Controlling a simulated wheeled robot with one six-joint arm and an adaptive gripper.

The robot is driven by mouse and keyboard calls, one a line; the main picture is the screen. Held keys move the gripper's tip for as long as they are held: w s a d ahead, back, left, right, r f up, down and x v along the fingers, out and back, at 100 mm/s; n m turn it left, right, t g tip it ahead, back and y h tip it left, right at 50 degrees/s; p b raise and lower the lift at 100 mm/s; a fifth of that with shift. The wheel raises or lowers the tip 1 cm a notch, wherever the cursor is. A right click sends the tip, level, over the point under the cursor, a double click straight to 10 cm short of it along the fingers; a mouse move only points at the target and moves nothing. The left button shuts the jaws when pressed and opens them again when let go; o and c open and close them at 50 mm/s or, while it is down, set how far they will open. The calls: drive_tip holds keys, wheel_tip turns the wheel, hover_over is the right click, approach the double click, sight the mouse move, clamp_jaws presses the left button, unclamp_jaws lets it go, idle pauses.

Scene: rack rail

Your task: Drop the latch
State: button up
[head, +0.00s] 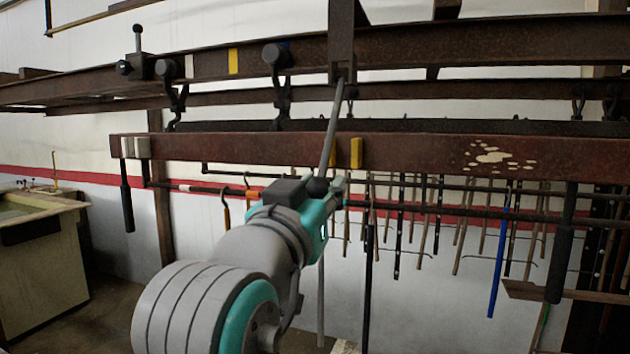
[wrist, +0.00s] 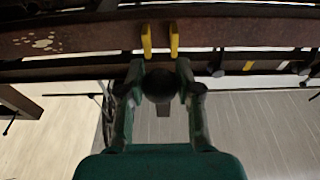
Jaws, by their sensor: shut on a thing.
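My gripper (head: 328,190) is in front of the rusty front rail (head: 235,149), at its lower edge. In the wrist view its two fingers (wrist: 160,88) are closed on a dark round knob (wrist: 161,84). In the head view a thin grey rod (head: 331,130) slants from the gripper up to a bracket on the upper beam. Two yellow marks (wrist: 160,40) sit side by side on the rail just beyond the fingers. A dark block with an upright ball-topped pin (head: 138,42) stands at the upper left. I cannot tell for certain which part is the latch.
The upper beam (head: 430,49) carries a yellow mark and a white mark at the left. Dark hooks (head: 281,85) hang between beam and rail. Several rods, including a blue one (head: 498,262), hang at the right. A tub (head: 38,275) stands at the far left.

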drive_tip(key=w+d+f, duration=0.2)
drive_tip(key=w, duration=0.4)
drive_tip(key=w+d+f, duration=0.2)
drive_tip(key=w, duration=0.3)
drive_tip(key=shift+w, duration=0.35)
idle(0.8)
drive_tip(key=o, duration=1)
drive_tip(key=shift+d, duration=0.1)
drive_tip(key=shift+r+v, duration=0.25)
drive_tip(key=shift+v, duration=0.9)
drive_tip(key=shift+r+v, duration=0.25)
drive_tip(key=shift+v, duration=0.9)
drive_tip(key=shift+r+v, duration=0.2)
drive_tip(key=shift+v, duration=0.95)
drive_tip(key=shift+s+r, duration=0.1)
drive_tip(key=shift+s, duration=0.05)
